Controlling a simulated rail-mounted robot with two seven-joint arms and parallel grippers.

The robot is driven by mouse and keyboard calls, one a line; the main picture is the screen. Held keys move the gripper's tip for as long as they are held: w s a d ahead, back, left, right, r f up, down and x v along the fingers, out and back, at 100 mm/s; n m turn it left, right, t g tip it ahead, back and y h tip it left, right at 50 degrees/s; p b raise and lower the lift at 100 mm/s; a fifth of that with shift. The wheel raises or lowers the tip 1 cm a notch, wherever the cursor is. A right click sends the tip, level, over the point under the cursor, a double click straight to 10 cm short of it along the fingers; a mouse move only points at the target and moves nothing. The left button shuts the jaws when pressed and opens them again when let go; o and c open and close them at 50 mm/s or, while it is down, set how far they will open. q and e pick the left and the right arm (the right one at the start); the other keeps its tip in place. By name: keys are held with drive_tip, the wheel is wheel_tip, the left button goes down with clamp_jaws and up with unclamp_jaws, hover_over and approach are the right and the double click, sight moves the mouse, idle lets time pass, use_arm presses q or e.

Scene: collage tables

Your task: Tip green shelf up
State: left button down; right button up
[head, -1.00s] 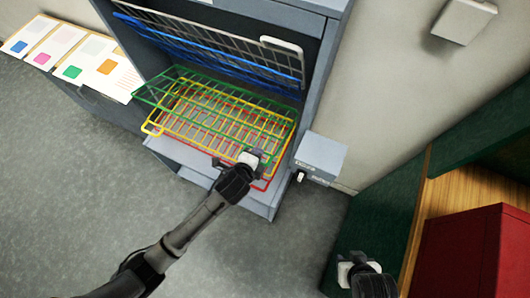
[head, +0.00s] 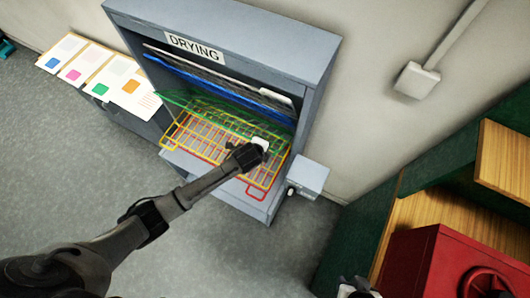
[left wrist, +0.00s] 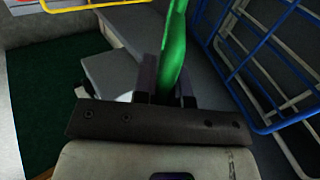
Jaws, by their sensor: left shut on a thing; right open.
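The drying rack cabinet shows in the head view with wire shelves in several colours. The green shelf (head: 205,106) is tilted, its front edge raised above the yellow shelf (head: 184,138). My left gripper (head: 262,143) is at the right part of the green shelf's front edge. In the left wrist view a green bar (left wrist: 176,45) runs between the fingers, and the gripper (left wrist: 166,90) is shut on it. My right gripper (head: 357,289) is open at the bottom edge of the head view, only partly in frame and away from the rack.
The blue shelf (head: 222,86) stands tipped up above the green one, with a grey shelf behind it. A red shelf (head: 256,194) lies below the yellow one. A grey box (head: 309,173) is on the cabinet's right side. A red machine (head: 415,262) stands bottom right.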

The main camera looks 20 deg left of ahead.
use_arm(q)
drive_tip(key=w+r, duration=0.1)
drive_tip(key=w, duration=0.1)
drive_tip(key=w+r+p, duration=0.1)
drive_tip(key=r, duration=0.1)
drive_tip(key=w+r+p, duration=0.1)
drive_tip(key=w, duration=0.1)
drive_tip(key=shift+w+d+r, duration=0.15)
drive_tip(key=shift+w+r, duration=0.1)
drive_tip(key=shift+w, duration=0.05)
drive_tip(key=shift+w+r, duration=0.35)
drive_tip(key=shift+w, duration=0.4)
drive_tip(key=c, duration=1.3)
unclamp_jaws()
drive_tip(key=shift+o, duration=0.7)
drive_tip(key=shift+f, duration=0.1)
drive_tip(key=shift+s, duration=0.1)
drive_tip(key=v, duration=1.4)
